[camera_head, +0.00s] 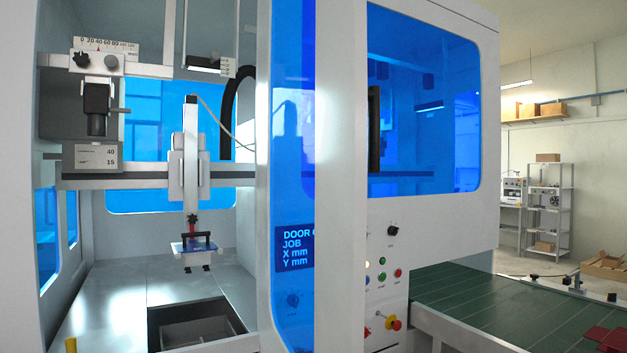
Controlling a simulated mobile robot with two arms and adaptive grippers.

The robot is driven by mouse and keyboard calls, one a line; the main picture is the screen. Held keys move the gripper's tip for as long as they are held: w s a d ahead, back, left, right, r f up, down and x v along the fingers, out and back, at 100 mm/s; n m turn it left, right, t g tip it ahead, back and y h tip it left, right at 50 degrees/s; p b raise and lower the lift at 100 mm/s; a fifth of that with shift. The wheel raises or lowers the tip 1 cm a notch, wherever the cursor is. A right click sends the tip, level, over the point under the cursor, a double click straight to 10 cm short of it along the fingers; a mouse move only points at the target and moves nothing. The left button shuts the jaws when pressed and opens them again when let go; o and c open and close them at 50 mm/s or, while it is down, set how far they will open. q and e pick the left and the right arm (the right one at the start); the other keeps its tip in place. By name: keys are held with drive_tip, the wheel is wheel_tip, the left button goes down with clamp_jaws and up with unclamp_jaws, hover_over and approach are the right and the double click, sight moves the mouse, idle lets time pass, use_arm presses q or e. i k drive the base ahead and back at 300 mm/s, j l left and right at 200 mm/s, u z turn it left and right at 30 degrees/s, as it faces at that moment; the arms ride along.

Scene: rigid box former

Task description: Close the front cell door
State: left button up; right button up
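The front cell door (488,130) is white-framed with a blue see-through pane (425,80). It stands at the right of the cell opening, and the left part of the cell front is open to the inside. A black vertical bar handle (374,130) shows against the blue pane. A display (296,248) seen through blue pane reads "DOOR", with the rest of that line cut off, then "JOB", "X mm" and "Y mm". Neither of my grippers is in view.
Inside the cell, a gantry tool (190,165) hangs above a recess (195,325) in the grey floor. A control panel (385,270) with buttons and a red knob sits below the pane. A green conveyor (480,305) extends right, with a dark red item (607,338) at its near corner.

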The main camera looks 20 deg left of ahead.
sight(315, 99)
drive_tip(key=i+l+u, duration=0.15)
drive_tip(key=i+l, duration=0.15)
drive_tip(key=i+l+u, duration=0.1)
drive_tip(key=i+l, duration=0.2)
drive_tip(key=l, duration=0.15)
drive_tip(key=i+l+u, duration=0.15)
drive_tip(key=l, duration=0.25)
drive_tip(key=i+u, duration=0.1)
drive_tip(key=u, duration=1.15)
